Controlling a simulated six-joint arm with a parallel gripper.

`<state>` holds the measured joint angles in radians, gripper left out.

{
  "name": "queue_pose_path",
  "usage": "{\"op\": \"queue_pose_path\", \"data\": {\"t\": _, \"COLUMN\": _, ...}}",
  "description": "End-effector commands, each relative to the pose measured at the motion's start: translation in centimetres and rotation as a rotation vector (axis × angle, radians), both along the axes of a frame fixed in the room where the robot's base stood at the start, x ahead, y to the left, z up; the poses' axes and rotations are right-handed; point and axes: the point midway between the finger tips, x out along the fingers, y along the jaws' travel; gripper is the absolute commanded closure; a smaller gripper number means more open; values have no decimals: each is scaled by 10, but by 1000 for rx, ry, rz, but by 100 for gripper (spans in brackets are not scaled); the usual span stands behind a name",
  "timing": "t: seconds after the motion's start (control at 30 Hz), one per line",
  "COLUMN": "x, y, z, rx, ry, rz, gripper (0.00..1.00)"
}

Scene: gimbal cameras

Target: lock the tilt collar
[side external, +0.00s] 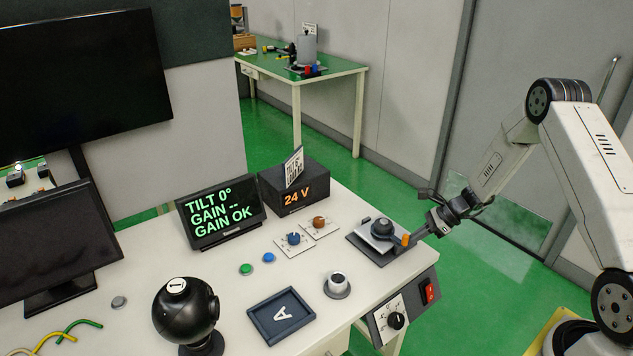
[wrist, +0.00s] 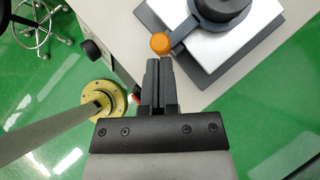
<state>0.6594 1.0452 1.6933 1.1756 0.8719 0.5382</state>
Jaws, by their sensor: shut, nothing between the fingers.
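The tilt collar (side external: 382,228) is a dark round ring with a short lever that ends in an orange knob (side external: 406,240). It sits on a silver and dark grey plate at the right of the table. In the wrist view the collar (wrist: 218,18) is at the top right, and the orange knob (wrist: 160,43) is just beyond my fingertips. My gripper (side external: 428,228) is at the table's right edge, beside the knob. In the wrist view my gripper (wrist: 159,62) has its fingers together and empty. Whether the fingertips touch the knob I cannot tell.
A display (side external: 220,212) reads TILT 0°, GAIN --, GAIN OK. A 24 V box (side external: 294,190) stands behind the knobs. A red switch (side external: 430,292) is on the table's front.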

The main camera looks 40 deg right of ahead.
Motion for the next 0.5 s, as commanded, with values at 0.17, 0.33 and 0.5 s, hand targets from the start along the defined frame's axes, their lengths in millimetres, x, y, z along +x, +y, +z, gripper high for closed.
{"op": "queue_pose_path", "data": {"t": 0.17, "x": -1, "y": 4, "z": 0, "rx": 1, "ry": 0, "rz": -30, "gripper": 100}}
{"op": "queue_pose_path", "data": {"t": 0.33, "x": -2, "y": 10, "z": 0, "rx": 1, "ry": 0, "rz": -86, "gripper": 100}}
{"op": "queue_pose_path", "data": {"t": 0.5, "x": -3, "y": 19, "z": 0, "rx": 1, "ry": 2, "rz": -176, "gripper": 100}}
